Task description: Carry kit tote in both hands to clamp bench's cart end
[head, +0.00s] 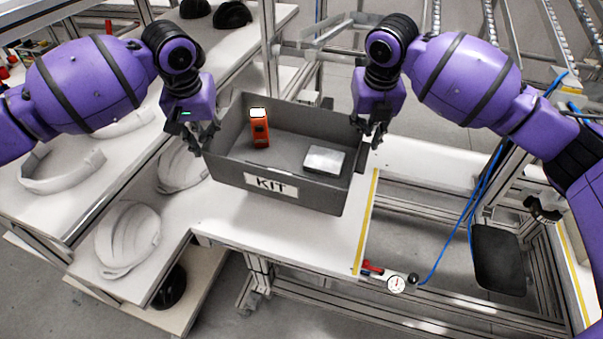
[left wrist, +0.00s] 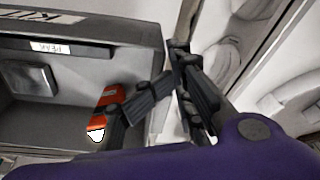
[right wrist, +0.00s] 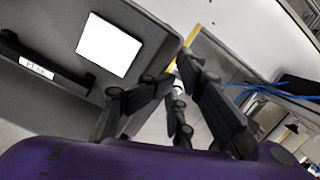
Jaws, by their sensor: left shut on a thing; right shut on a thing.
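The grey kit tote (head: 230,170) with a white KIT label on its front is in the middle of the head view, roughly level, over the white bench. It holds an orange device (head: 260,130) and a white-topped box (head: 323,160). My left gripper (head: 203,140) is shut on the tote's left wall, and my right gripper (head: 370,132) is shut on its right wall. The left wrist view shows the left fingers (left wrist: 170,92) either side of the wall. The right wrist view shows the right fingers (right wrist: 180,88) at the other wall. Whether the tote's underside touches the bench is hidden.
The white bench top (head: 290,235) with a yellow edge strip (head: 366,225) lies under the tote. White helmet shells (head: 127,237) sit on the shelves at left. A gauge (head: 396,284) and blue hose (head: 470,240) are at the right front. Metal frames stand behind and right.

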